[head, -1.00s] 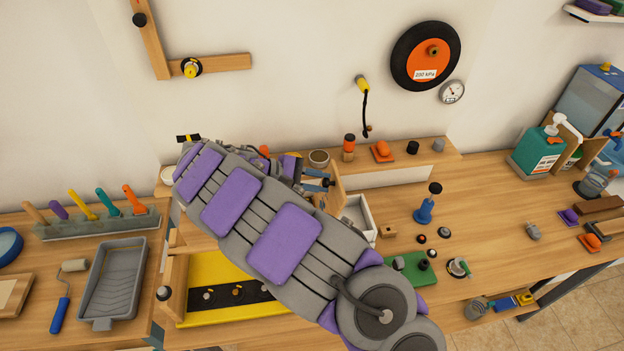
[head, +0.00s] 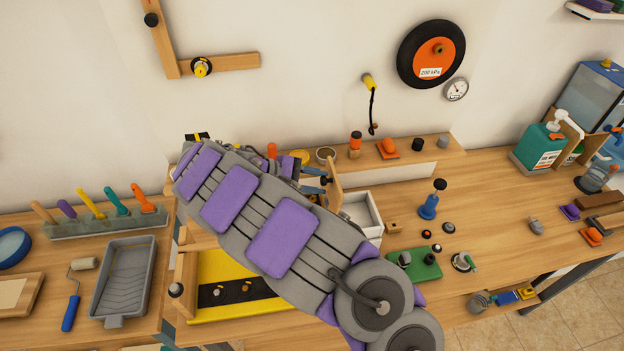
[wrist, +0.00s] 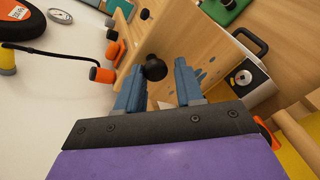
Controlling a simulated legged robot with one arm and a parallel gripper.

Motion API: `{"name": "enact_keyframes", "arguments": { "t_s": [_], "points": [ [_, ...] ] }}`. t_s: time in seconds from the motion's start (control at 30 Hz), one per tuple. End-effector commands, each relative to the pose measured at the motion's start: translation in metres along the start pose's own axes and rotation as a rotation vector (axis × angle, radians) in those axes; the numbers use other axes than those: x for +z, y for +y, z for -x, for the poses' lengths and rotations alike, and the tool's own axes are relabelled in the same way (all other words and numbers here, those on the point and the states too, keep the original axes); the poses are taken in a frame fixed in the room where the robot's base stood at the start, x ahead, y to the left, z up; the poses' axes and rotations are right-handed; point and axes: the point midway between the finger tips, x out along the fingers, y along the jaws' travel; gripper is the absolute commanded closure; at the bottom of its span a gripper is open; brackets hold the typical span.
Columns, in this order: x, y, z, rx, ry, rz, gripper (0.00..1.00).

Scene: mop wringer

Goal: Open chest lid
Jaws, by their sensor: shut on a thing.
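The chest (head: 374,222) is a small box with a white inside on the bench, partly hidden behind my arm in the head view. Its wooden lid (head: 335,180) stands up at the box's left side, so the chest is open. In the wrist view the lid (wrist: 180,48) is a pale wooden panel with a round black knob (wrist: 153,67). My gripper (wrist: 156,76) has its two blue fingers on either side of this knob and is shut on it. In the head view my gripper (head: 316,181) shows at the lid's left; the knob is hidden there.
A low back shelf (head: 420,158) carries orange and black items just behind the chest. A blue plunger-like tool (head: 430,203) and a green block (head: 414,266) stand to the right. A yellow panel (head: 225,280) lies at the front left.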

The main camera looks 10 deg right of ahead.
Motion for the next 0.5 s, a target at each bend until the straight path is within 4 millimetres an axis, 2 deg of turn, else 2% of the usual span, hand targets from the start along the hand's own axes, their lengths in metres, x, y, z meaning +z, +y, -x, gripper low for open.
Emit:
{"name": "enact_keyframes", "arguments": {
  "t_s": [0.03,0.23,0.5],
  "points": [
    [-0.0012,-0.0039,-0.003,-0.009,-0.004,0.005,0.67],
    [0.0001,-0.0029,0.0004,-0.003,-0.004,0.001,0.48],
    [0.0001,-0.0022,0.0051,0.002,-0.003,-0.002,0.48]
  ]
}}
